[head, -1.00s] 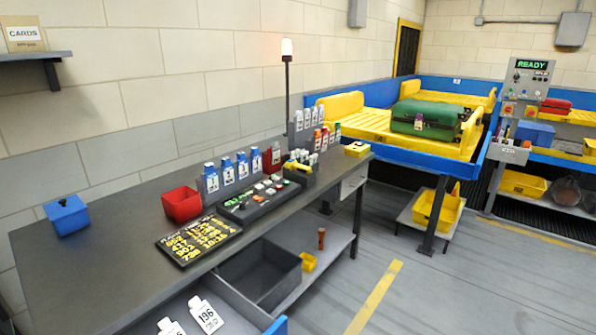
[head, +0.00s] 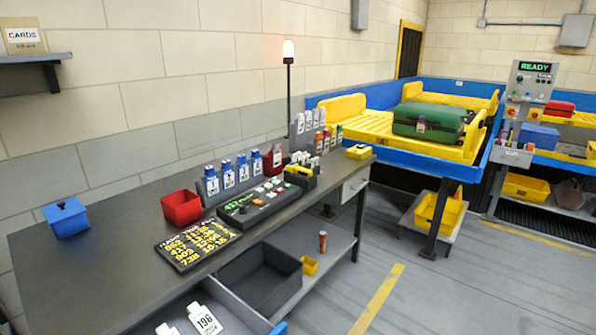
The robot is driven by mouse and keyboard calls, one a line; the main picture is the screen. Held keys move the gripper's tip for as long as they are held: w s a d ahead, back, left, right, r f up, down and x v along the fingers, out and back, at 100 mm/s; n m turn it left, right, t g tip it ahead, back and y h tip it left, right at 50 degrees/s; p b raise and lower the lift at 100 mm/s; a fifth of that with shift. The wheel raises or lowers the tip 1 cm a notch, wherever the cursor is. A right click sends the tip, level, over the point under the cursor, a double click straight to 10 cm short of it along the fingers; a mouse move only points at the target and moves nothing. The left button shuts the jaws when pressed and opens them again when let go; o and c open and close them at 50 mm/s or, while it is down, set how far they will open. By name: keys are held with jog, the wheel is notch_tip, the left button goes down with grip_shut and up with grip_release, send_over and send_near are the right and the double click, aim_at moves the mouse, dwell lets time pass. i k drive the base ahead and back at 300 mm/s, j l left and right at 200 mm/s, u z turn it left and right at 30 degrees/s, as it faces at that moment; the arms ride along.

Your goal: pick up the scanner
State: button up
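A small yellow tool that looks like the scanner (head: 298,170) sits in a dark cradle (head: 301,182) on the workbench, at its far end against the wall side. It is small in the head view, so its exact shape and handle are hard to make out. My gripper is not in view, and nothing is seen touching the tool.
The dark workbench (head: 110,262) also holds a button console (head: 252,206), a flight board (head: 198,244), a red bin (head: 182,207), a blue box (head: 66,217) and a yellow box (head: 359,152). A green suitcase (head: 428,120) lies on the conveyor. The floor at right is open.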

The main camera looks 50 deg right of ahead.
aim_at(296, 169)
jog(key=i+l, duration=0.1)
jog(key=l, duration=0.35)
jog(key=i+l+u, duration=0.1)
jog(key=l, duration=0.35)
jog(key=i+l+u, duration=0.1)
jog(key=l, duration=0.4)
jog(key=i+l, duration=0.15)
jog(key=l, duration=0.3)
jog(key=i+l+u, duration=0.1)
jog(key=l, duration=0.4)
